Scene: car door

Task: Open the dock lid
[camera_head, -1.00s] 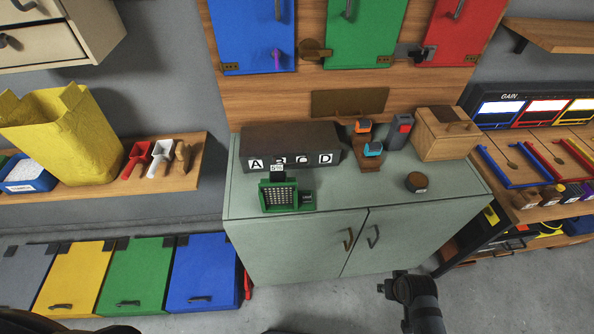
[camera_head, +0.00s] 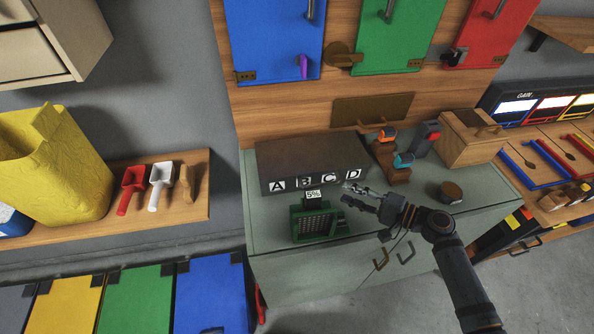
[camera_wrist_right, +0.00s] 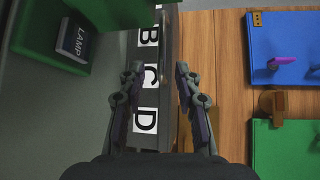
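The dock is a long dark box (camera_head: 266,186) at the back of the grey-green cabinet, with white labels A, B, C and D along its front. Its flat dark lid (camera_head: 308,153) lies shut on top. My right gripper (camera_head: 345,193) is just in front of the dock, near labels C and D. In the right wrist view, its two fingers (camera_wrist_right: 157,88) are apart with nothing held between them. The dock front and the lid edge (camera_wrist_right: 168,45) show in the gap. I cannot tell whether a finger touches the lid. My left gripper is out of view.
A green box with a grid (camera_head: 313,225) and a 5% sign stands in front of the dock. To the right are a small stand (camera_head: 393,172), a round dark block (camera_head: 450,191) and a wooden box (camera_head: 472,145). Coloured doors (camera_head: 272,40) hang above.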

